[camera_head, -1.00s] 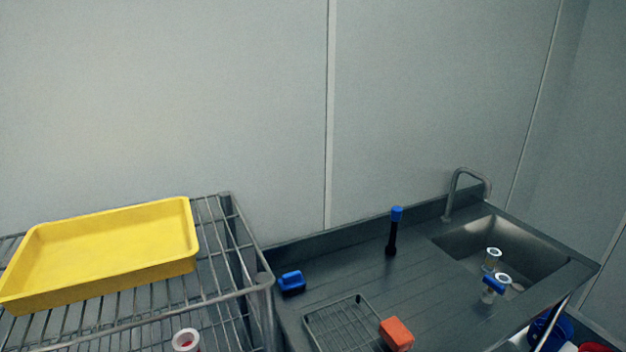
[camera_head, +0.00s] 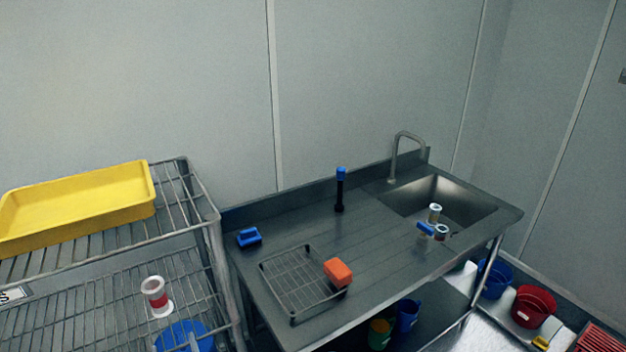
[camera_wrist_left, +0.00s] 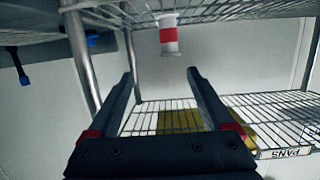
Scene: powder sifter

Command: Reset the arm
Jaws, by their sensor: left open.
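My left gripper (camera_wrist_left: 160,73) shows in the left wrist view, where the picture looks upside down. Its two dark fingers are spread apart with nothing between them. Beyond the fingers is a wire shelf rack (camera_wrist_left: 270,104), with a white cylinder with a red band (camera_wrist_left: 169,35) on one shelf. Neither gripper can be made out in the head view, and my right gripper is in no view.
In the head view, a yellow tray (camera_head: 80,210) lies on the rack's upper shelf at left. The steel counter (camera_head: 290,215) holds a wire rack (camera_head: 295,280), an orange block (camera_head: 338,272), a blue brush (camera_head: 249,237) and a sink (camera_head: 455,195). Buckets (camera_head: 533,305) stand at right.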

